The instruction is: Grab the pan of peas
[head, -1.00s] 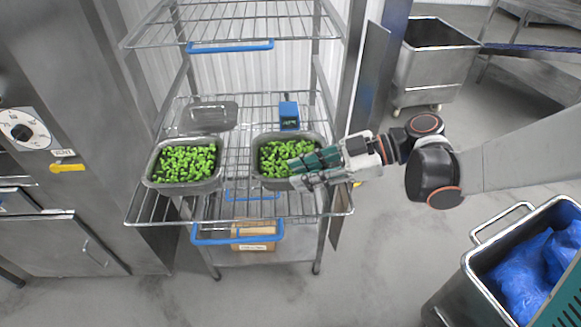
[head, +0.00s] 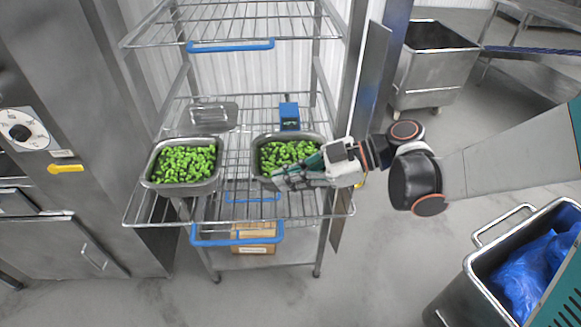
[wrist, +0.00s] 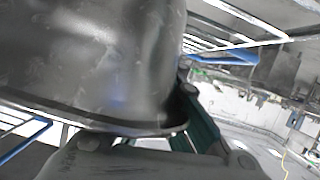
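Two grey metal pans of green peas sit side by side on the middle wire shelf, the left pan (head: 150,183) and the right pan (head: 262,181). My gripper (head: 298,172) is at the right pan's front right corner. One green-padded finger reaches over the rim by the peas; the other part of the gripper is low at the pan's outer side. In the wrist view a pan's smooth outer wall (wrist: 90,60) and rim fill the upper left, close to the fingers (wrist: 165,143). Whether the fingers are pressed on the rim is not clear.
A blue box (head: 289,113) and an empty clear tray (head: 213,116) stand behind the pans. A steel bin with blue bags (head: 525,270) stands at lower right. A steel cabinet (head: 85,120) is at left.

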